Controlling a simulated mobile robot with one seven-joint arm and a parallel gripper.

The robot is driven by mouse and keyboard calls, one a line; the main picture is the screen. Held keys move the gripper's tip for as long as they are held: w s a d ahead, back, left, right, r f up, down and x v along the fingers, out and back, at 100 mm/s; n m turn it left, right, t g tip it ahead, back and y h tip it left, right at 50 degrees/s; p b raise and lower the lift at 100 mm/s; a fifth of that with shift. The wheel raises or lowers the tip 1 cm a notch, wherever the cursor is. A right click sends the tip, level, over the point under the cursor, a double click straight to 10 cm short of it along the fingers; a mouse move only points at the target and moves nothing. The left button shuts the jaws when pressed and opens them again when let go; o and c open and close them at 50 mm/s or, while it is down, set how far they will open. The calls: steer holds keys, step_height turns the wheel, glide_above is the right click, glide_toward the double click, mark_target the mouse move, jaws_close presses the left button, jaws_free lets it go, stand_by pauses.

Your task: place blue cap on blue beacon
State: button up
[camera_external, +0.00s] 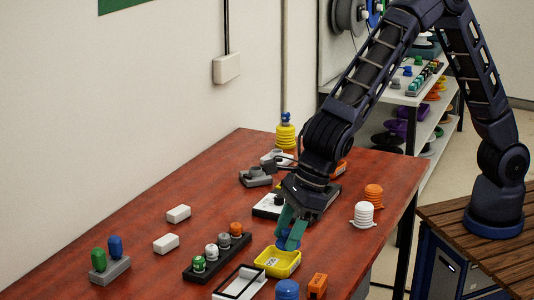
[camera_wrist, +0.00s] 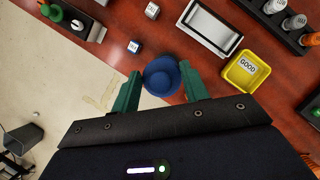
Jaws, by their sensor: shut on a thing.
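My gripper (camera_external: 288,238) has teal fingers closed on the sides of a round blue cap (camera_wrist: 163,76). In the external view the cap (camera_external: 289,240) appears just above the yellow tray; in the wrist view it lies over the table's edge, left of that tray. Several blue pieces could be the blue beacon, and I cannot tell which: a rounded one (camera_external: 288,289) at the bottom of the external view, an upright one (camera_external: 115,246) beside a green one on a grey base, and a small one (camera_external: 286,117) on the yellow ribbed post.
The yellow tray (camera_external: 291,266), labelled GOOD in the wrist view (camera_wrist: 229,73), stands near a white-rimmed tray (camera_external: 228,295) and a black rack (camera_external: 193,276) of knobs. An orange block (camera_external: 317,285) and white and orange ribbed pieces (camera_external: 364,215) stand near the right edge.

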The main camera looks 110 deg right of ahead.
mark_target(280, 285)
steer(key=shift+f, duration=4.65)
steer(key=shift+f, duration=0.1)
steer(key=o, duration=1)
steer(key=shift+c, duration=0.2)
